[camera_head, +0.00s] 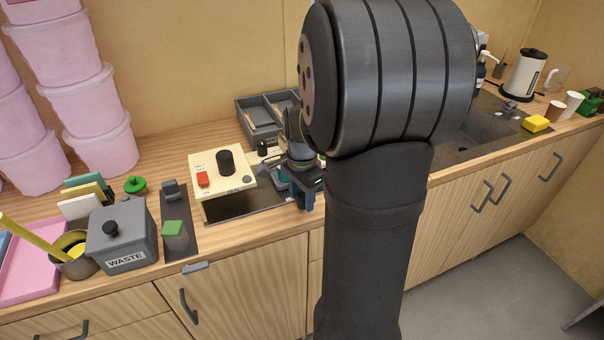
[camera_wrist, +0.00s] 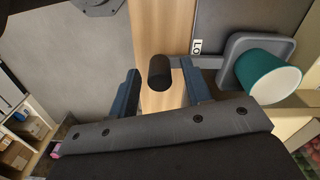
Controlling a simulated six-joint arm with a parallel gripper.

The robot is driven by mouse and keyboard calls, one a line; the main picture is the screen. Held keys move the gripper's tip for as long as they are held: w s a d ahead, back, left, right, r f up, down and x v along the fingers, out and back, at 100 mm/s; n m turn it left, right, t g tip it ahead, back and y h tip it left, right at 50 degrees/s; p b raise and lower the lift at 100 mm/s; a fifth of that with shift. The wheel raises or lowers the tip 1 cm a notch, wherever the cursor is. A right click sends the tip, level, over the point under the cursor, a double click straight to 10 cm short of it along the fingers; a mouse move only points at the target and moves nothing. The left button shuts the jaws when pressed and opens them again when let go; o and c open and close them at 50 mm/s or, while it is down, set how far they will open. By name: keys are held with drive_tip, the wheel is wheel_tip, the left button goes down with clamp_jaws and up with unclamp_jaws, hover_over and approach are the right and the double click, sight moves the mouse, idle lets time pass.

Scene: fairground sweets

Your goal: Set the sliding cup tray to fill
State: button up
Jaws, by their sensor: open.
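The sliding cup tray (camera_wrist: 232,52) is a grey raised-rim tray holding a teal cup (camera_wrist: 255,75) with a white inside, at the right of the wrist view. A grey bar runs from the tray toward a black cylindrical knob (camera_wrist: 159,72). My gripper (camera_wrist: 160,68) is open, with one dark blue finger on each side of the knob and visible gaps between. In the head view my gripper (camera_head: 308,190) is at the counter's front edge beside the cream machine, and my arm hides most of the tray.
A cream machine (camera_head: 222,163) with a red switch and black knob stands left of my gripper. A grey divided bin (camera_head: 262,122) is behind. A waste box (camera_head: 122,240) and a green-topped block (camera_head: 174,232) sit further left. A partly visible white label (camera_wrist: 197,47) reads "LO".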

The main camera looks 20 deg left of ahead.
wheel_tip(320, 180, up, 17)
idle(0.4)
drive_tip(key=shift+f, duration=0.1)
wheel_tip(320, 180, down, 17)
drive_tip(key=n, duration=0.6)
drive_tip(key=shift+f, duration=0.15)
drive_tip(key=shift+c, duration=0.3)
